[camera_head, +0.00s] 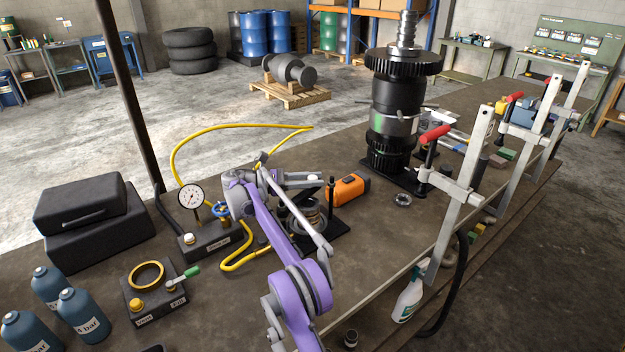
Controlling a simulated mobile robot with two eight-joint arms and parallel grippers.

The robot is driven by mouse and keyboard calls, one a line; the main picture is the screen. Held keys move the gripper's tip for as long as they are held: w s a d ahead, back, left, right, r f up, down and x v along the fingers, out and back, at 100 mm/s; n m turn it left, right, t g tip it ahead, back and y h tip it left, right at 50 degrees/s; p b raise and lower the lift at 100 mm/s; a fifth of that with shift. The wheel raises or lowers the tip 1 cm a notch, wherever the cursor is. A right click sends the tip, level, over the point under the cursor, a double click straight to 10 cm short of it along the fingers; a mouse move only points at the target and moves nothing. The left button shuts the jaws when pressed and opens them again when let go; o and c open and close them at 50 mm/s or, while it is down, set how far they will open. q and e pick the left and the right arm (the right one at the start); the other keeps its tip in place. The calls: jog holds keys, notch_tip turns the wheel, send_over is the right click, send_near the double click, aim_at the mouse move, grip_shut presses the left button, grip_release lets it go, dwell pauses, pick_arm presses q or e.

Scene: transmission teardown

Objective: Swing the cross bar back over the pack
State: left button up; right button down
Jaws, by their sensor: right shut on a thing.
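My right gripper (316,181), on the purple arm from the bottom of the view, reaches right beside the top of a small black fixture (331,238). It is shut on the cross bar (311,190), a dark bar at the level of the top of the fixture's upright post (331,203). Most of the bar is hidden behind my gripper and arm. The round pack (310,212) stands on the fixture's base, left of the post, partly covered by my arm. I cannot tell the bar's exact angle over the pack. My left gripper is not in view.
An orange device (348,188) lies just behind the fixture. A pump with a gauge (190,196) and a yellow hose (240,258) are at left. The tall transmission (396,110) and clamps (463,190) stand at right. Some bench surface is bare in front of the fixture.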

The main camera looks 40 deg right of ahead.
jog(key=c, duration=0.5)
grip_release()
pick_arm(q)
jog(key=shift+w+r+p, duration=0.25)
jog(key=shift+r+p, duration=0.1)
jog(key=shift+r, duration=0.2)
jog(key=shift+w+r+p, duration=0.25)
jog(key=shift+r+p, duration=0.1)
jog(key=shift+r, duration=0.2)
pick_arm(e)
notch_tip(320, 180, up, 10)
